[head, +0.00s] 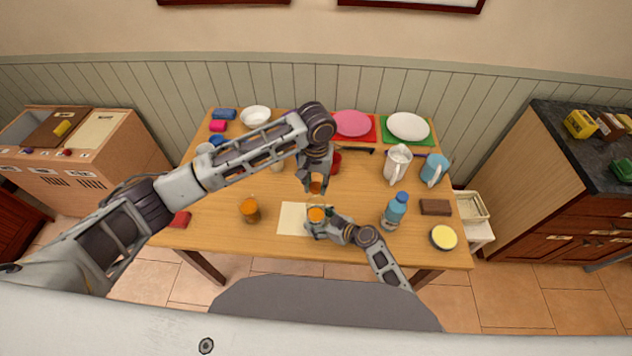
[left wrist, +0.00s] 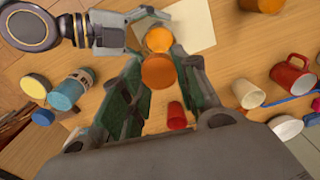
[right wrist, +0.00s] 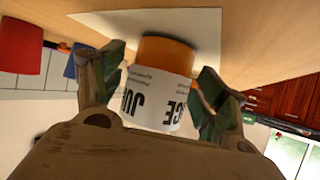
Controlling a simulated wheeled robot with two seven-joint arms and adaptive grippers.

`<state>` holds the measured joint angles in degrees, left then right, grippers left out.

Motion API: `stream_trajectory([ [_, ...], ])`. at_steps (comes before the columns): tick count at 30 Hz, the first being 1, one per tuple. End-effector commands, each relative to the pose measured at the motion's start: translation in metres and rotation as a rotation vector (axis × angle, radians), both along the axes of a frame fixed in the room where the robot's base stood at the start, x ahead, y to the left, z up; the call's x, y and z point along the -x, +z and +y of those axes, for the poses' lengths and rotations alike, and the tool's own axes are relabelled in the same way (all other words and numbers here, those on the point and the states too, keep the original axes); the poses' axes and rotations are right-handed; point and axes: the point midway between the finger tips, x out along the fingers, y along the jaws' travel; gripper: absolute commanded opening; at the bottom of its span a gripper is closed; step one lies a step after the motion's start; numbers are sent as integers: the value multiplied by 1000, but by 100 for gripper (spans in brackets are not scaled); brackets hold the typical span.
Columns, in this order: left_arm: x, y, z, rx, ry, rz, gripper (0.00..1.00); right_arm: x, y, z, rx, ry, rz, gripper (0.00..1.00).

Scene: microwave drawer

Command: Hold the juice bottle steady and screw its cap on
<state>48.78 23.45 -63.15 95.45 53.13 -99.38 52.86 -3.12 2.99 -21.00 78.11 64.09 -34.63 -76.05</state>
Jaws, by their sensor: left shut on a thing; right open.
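The juice bottle (head: 317,214) stands at the right edge of a pale paper sheet (head: 291,219). In the right wrist view its white label (right wrist: 150,108) and orange body show between the fingers. My right gripper (head: 316,228) is open, with a finger on each side of the bottle. My left gripper (head: 314,184) is shut on the orange cap (head: 316,187) and holds it above the table, behind the bottle in the head view. In the left wrist view the cap (left wrist: 158,72) shows between the fingertips, just below the bottle's orange top (left wrist: 159,39). The two look apart.
An amber glass (head: 250,210) stands left of the paper. A blue bottle (head: 395,211), brown block (head: 435,207) and yellow-topped bowl (head: 443,237) are to the right. A white pitcher (head: 397,164), blue mug (head: 434,170) and plates stand farther back. Bare wood lies between glass and paper.

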Motion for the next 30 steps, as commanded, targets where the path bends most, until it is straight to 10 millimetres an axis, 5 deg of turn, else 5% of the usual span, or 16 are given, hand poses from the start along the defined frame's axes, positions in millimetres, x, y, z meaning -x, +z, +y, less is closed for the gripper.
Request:
stream_trajectory([
  [12,0,0,0,0,0,0,23,-2,-2,3,1,0,1,73],
  [19,0,0,0,0,0,0,23,-2,-2,2,1,0,1,46],
  [30,0,0,0,0,0,0,23,-2,-2,2,1,-1,0,45],
])
